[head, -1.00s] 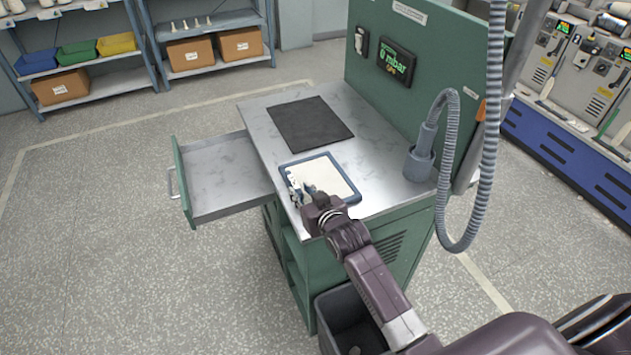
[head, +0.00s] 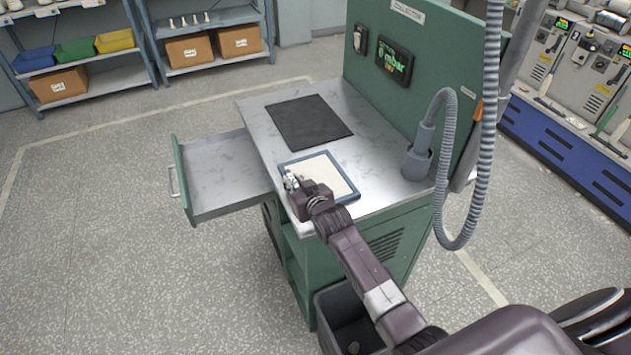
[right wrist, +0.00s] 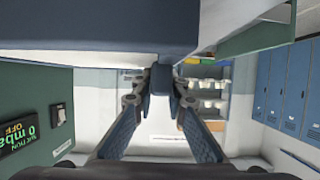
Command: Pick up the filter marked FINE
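A flat square filter (head: 326,168) with a blue frame and cream face lies near the front edge of the steel worktop. No marking on it can be read. My right gripper (head: 291,181) is at its left edge, partly covering the near left corner. In the right wrist view, a blue tab (right wrist: 160,79) sits between the tips of my right gripper (right wrist: 161,88), below a wide blue-grey surface. The two fingers straddle the tab, but I cannot tell whether they press on it. My left gripper is not in view.
The green cart's worktop (head: 377,172) also bears a dark mat (head: 306,122). An open drawer (head: 221,175) juts out on the left. A grey hose (head: 462,225) hangs at the right. A dark bin (head: 345,322) stands below.

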